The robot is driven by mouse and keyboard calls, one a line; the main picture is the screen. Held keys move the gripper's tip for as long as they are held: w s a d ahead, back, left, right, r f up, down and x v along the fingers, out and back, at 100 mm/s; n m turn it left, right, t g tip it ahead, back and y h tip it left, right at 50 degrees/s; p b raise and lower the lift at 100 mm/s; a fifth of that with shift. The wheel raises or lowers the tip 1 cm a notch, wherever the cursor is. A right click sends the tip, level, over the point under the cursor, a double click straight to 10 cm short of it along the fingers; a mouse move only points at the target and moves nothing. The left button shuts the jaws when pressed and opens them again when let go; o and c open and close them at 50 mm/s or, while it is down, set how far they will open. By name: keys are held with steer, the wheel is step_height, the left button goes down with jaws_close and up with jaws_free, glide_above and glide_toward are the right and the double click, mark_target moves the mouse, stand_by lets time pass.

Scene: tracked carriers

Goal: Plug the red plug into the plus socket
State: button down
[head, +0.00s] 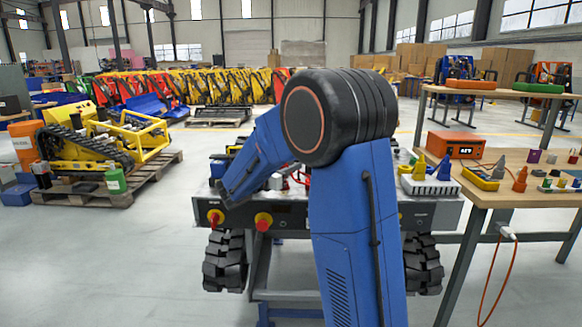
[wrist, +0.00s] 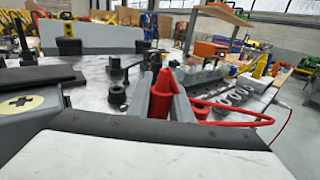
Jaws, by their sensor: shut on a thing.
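The red plug (wrist: 163,98) stands upright in the middle of the wrist view, between the two grey fingers of my gripper (wrist: 161,100). My gripper is shut on it. A red cable (wrist: 245,124) loops out to the right of the fingers. I cannot make out the plus socket's opening. A black post with a collar (wrist: 117,95) stands just left of the gripper, apart from the plug. In the head view my blue arm hides the gripper and plug.
The carrier's bench (head: 340,212) has red and yellow knobs (head: 264,221) on its front. Several grey rings (wrist: 238,95) lie right of the plug. A wooden table (head: 480,190) with an orange box (head: 455,145) stands at the right.

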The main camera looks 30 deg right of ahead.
steer(key=shift+f, duration=1.05)
stand_by(1.0)
steer(key=c, duration=1.5)
jaws_free()
steer(key=shift+a, duration=0.15)
steer(key=v, duration=1.7)
steer(key=shift+s, duration=0.15)
steer(key=s+d+f+m+g+y, duration=0.25)
steer(key=s+m+y, duration=0.2)
steer(key=s, duration=0.65)
steer(key=s+d+f+m+g+y, duration=0.2)
steer(key=s+d+m+y, duration=0.15)
steer(key=s+m, duration=0.45)
steer(key=s+a+f+m+t+y, duration=0.1)
steer(key=s+a+m+y, duration=0.2)
steer(key=s+a, duration=0.1)
steer(key=s+a+f+m+t+y, duration=0.1)
steer(key=s+a+f+m+y, duration=0.1)
steer(key=s, duration=0.5)
steer(key=s+a+f+m+t+y, duration=0.1)
steer(key=s+a+m+t+y, duration=0.1)
steer(key=s+a+m+y, duration=0.2)
steer(key=shift+s+a+f, duration=0.2)
steer(key=shift+s+a, duration=0.6)
steer(key=shift+s, duration=0.05)
